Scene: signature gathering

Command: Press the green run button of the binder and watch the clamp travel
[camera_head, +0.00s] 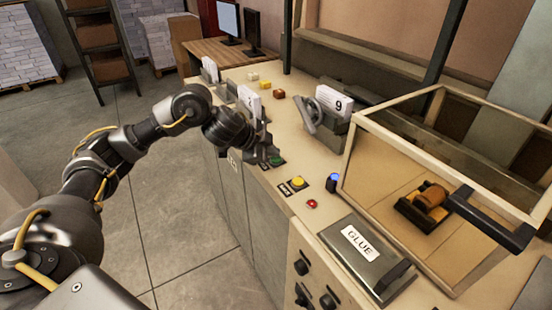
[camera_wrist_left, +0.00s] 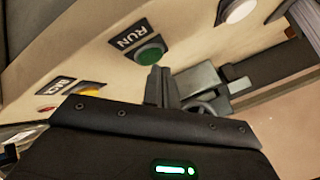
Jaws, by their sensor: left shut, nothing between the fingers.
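The green run button (camera_head: 277,161) sits on the front edge of the cream machine top in the head view. In the left wrist view the green button (camera_wrist_left: 150,52) is beside a black RUN label (camera_wrist_left: 128,38). My left gripper (camera_head: 265,152) is shut and empty, close to the button. In the left wrist view its fingers (camera_wrist_left: 161,88) are a little below the button's image and appear apart from it. A grey block with a round part (camera_wrist_left: 205,88) shows beyond the fingers; I cannot tell whether it is the clamp. My right gripper is out of view.
A yellow button (camera_head: 298,182), a red button (camera_head: 312,203) and a blue button (camera_head: 335,178) lie along the machine top. A grey GLUE lid (camera_head: 365,255) and a clear-walled box (camera_head: 385,130) stand right. Numbered card holders (camera_head: 335,100) stand behind. The floor at left is open.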

